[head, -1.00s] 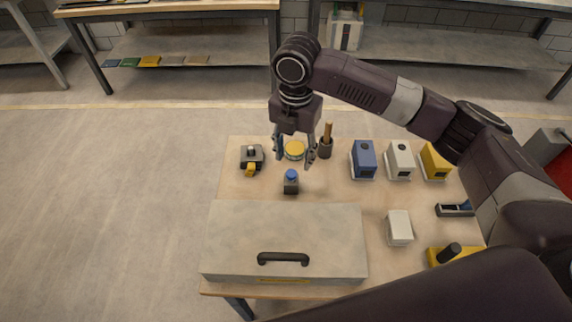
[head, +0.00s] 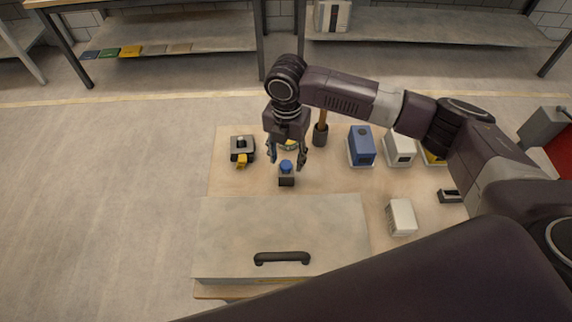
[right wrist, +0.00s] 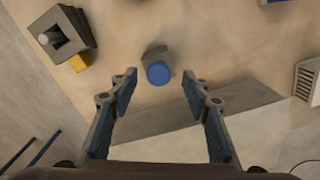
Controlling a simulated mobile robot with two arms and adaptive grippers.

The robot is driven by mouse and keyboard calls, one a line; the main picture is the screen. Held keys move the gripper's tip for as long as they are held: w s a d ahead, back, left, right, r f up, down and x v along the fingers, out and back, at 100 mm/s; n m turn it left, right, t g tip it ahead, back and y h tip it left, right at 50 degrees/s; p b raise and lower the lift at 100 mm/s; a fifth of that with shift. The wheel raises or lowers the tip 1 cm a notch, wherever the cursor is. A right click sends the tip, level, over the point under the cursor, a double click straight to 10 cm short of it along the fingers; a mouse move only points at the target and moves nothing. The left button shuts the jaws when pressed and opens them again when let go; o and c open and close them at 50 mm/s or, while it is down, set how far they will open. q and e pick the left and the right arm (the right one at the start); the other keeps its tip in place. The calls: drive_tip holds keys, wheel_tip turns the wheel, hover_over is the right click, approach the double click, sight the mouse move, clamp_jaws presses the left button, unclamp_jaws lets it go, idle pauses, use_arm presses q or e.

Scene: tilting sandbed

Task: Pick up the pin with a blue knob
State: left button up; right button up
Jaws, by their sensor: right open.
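The pin's blue knob (head: 286,166) tops a small dark grey block (head: 286,181) on the wooden table, behind the grey box with a handle. In the right wrist view the blue knob (right wrist: 159,73) lies just beyond the fingertips, about midway between them, with part of its grey block (right wrist: 155,55) behind it. My right gripper (head: 287,165) points down with its fingers spread on either side of the knob in the head view. It is open and empty, and it also shows in the right wrist view (right wrist: 157,78). The pin's shaft is hidden. My left gripper is out of view.
A grey box with a black handle (head: 282,258) fills the table's front left. A dark block with a yellow part (head: 242,150) stands left. A dark cup with a brown stick (head: 321,135), a blue box (head: 361,148) and white boxes stand right.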

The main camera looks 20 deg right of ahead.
drive_tip(key=shift+f, duration=0.95)
drive_tip(key=shift+a, duration=0.1)
drive_tip(key=shift+c, duration=0.3)
clamp_jaws()
drive_tip(key=shift+r, duration=0.1)
